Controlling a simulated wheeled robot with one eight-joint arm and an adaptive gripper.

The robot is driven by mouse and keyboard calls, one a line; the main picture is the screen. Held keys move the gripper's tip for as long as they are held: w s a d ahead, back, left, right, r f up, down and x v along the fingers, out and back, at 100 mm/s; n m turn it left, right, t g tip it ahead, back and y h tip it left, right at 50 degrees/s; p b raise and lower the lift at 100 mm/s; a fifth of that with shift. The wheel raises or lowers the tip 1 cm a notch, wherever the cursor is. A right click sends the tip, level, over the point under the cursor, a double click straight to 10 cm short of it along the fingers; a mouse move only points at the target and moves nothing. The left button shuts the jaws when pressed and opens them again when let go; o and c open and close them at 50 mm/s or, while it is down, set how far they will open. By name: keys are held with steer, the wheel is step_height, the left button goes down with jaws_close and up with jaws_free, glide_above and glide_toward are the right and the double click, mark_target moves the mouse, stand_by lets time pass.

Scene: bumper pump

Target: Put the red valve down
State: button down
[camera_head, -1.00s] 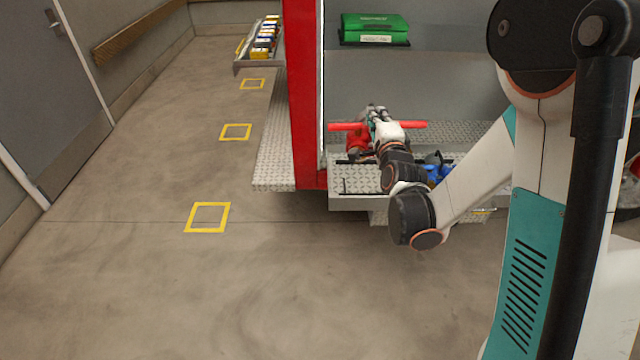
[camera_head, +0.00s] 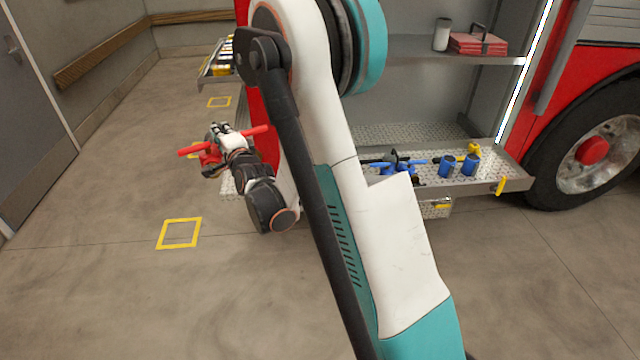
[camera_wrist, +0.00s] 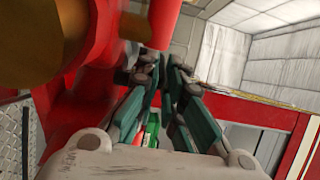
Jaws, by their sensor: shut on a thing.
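The red valve (camera_head: 208,154) has a red body with long red bars sticking out to both sides. It also fills the left of the wrist view (camera_wrist: 95,95), close and blurred. My gripper (camera_head: 218,130) is shut on the valve and holds it up, left of the truck's red corner post. In the wrist view my fingers (camera_wrist: 162,75) close near a red bar of the valve. The exact grip point is partly hidden.
Yellow floor squares (camera_head: 180,233) run along the left, one partly behind the valve. The truck's pull-out tray (camera_head: 450,187) holds blue fittings (camera_head: 446,166). A side shelf (camera_head: 215,72) with small items is behind. Open floor lies in front; a grey door (camera_head: 35,110) stands left.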

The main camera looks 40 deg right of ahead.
steer(key=w+d+f+m+g+h+b, duration=0.1)
steer(key=w+d+f+m+h, duration=0.2)
steer(key=d, duration=1.1)
steer(key=d+f+g+h+b, duration=0.15)
steer(key=d+f, duration=0.45)
steer(key=d, duration=0.8)
steer(key=w+d+f+m+h+b, duration=0.1)
steer(key=w+d+f+m+h, duration=0.2)
steer(key=d, duration=1.1)
step_height(320, 180, down, 21)
steer(key=s+b, duration=0.1)
steer(key=b, duration=0.5)
steer(key=shift+s+n+b, duration=0.2)
steer(key=shift+n+b, duration=0.2)
steer(key=c, duration=1.7)
jaws_free()
steer(key=shift+a+f, duration=0.1)
